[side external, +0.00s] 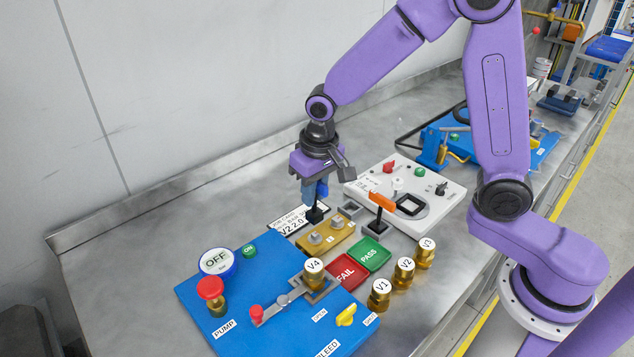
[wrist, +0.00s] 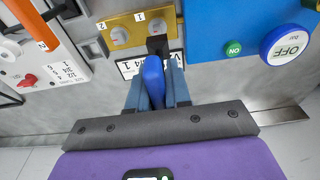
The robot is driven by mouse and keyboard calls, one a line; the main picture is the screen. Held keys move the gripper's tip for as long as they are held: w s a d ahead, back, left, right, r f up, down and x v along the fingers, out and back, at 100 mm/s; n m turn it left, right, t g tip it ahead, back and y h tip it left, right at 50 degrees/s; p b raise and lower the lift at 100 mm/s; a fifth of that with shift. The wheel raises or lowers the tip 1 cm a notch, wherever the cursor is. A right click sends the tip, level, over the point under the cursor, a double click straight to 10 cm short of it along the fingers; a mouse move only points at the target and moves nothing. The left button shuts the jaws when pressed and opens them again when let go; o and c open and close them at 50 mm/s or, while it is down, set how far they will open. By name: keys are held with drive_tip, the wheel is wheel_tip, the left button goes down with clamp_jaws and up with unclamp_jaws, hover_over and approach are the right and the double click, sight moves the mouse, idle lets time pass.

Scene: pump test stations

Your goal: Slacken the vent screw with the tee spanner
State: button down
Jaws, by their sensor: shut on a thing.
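My gripper (side external: 318,188) points down, shut on a blue-handled tool (wrist: 153,78) with a black lower end (side external: 316,214). The fingers hide much of its handle, so I cannot tell if it is a tee. The black end is beside the far edge of a brass block (side external: 338,238); I cannot tell whether it touches anything. The block carries two round screw heads, marked 1 (wrist: 158,26) and 2 (wrist: 119,36); neither is named as the vent screw. An orange-handled tee-shaped tool (side external: 382,202) stands upright on a dark base, right of the block.
A blue pump panel (side external: 215,298) with a lever, buttons and valve V4 (side external: 314,275) lies in front. Red FAIL (side external: 346,272) and green PASS (side external: 370,254) trays and brass valves (side external: 404,272) stand right. A white control panel (side external: 425,182) is behind. The left bench is clear.

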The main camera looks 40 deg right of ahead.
sight(315, 209)
drive_tip(key=shift+f, duration=1.85)
drive_tip(key=shift+f, duration=0.95)
idle(0.5)
idle(0.4)
drive_tip(key=shift+n, duration=1.3)
drive_tip(key=shift+n+y, duration=0.3)
drive_tip(key=shift+n, duration=1.1)
